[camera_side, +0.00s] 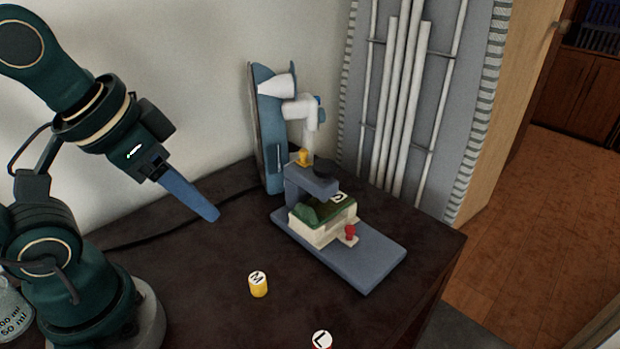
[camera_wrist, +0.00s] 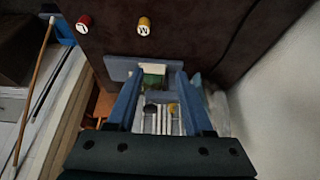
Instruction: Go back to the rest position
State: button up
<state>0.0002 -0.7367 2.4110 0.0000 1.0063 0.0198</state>
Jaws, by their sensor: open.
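My gripper (camera_side: 205,207) is raised over the left part of the dark table, pointing down to the right, with nothing held. In the wrist view my gripper (camera_wrist: 158,84) shows two blue fingers spread apart, with a gap between them. The blue-grey stand (camera_side: 362,262) with a cream and green block (camera_side: 322,222) on its base is to the right of my gripper, well apart from it. The stand also shows beyond my fingers in the wrist view (camera_wrist: 118,68).
A yellow cylinder marked M (camera_side: 258,286) and a red one marked L (camera_side: 321,340) stand on the table (camera_side: 200,290). A tall blue panel with white fittings (camera_side: 268,130) stands behind. A glass flask (camera_side: 12,312) is at lower left. The table's right edge drops to the floor.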

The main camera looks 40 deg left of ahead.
jog(key=shift+s+f, duration=0.15)
jog(key=shift+f, duration=0.4)
jog(key=shift+w+f, duration=0.1)
jog(key=shift+w, duration=0.2)
jog(key=shift+c, duration=0.4)
dwell(0.9)
